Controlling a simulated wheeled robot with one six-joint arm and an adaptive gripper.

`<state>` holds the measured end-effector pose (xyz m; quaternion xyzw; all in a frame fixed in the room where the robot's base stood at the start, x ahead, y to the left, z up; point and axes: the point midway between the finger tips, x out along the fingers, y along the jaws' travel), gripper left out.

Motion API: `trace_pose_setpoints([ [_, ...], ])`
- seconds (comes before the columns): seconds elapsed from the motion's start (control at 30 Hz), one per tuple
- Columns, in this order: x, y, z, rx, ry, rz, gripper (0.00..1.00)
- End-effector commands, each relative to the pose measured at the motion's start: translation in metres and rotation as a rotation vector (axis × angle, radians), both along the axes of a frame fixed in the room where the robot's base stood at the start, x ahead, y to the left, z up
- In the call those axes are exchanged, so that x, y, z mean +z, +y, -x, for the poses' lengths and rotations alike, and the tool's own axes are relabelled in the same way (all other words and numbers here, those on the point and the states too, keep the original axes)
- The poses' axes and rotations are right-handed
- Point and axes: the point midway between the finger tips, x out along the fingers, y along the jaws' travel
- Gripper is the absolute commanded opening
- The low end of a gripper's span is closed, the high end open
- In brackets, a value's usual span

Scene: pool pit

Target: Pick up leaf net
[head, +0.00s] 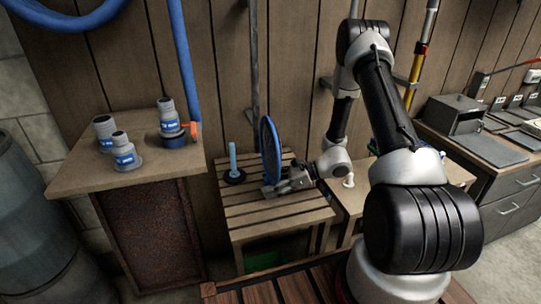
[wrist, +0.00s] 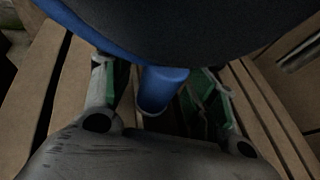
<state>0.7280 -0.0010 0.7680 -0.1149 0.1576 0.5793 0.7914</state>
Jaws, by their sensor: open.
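The leaf net (head: 270,148) has a blue oval rim and dark mesh, and stands upright on edge above the slatted wooden bench (head: 262,212). In the wrist view its dark mesh (wrist: 200,28) fills the top, and its short blue handle (wrist: 163,88) points down between my fingers. My gripper (head: 273,190) is at the lower end of the net, low over the bench. In the wrist view my gripper (wrist: 155,92) is open, with one green-padded finger on each side of the handle. Gaps show beside the handle. The handle's contact with the bench cannot be made out.
A blue upright piece on a dark round base (head: 233,168) stands left of the net on the bench. A cabinet (head: 122,170) at left carries several grey pipe fittings. A small white object (head: 348,181) sits right of my gripper. A plank wall rises close behind.

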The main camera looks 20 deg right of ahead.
Motion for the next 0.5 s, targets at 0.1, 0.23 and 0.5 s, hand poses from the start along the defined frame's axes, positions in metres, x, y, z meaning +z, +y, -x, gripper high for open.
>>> trace_pose_setpoints([
  [0.1, 0.0002, -0.0003, 0.0, 0.0, 0.0, 0.0, 0.56],
  [0.23, 0.0003, -0.0004, 0.0, 0.0, 0.0, 0.0, 0.33],
  [0.5, 0.0005, -0.0006, 0.0, 0.0, -0.001, 0.0, 0.0],
])
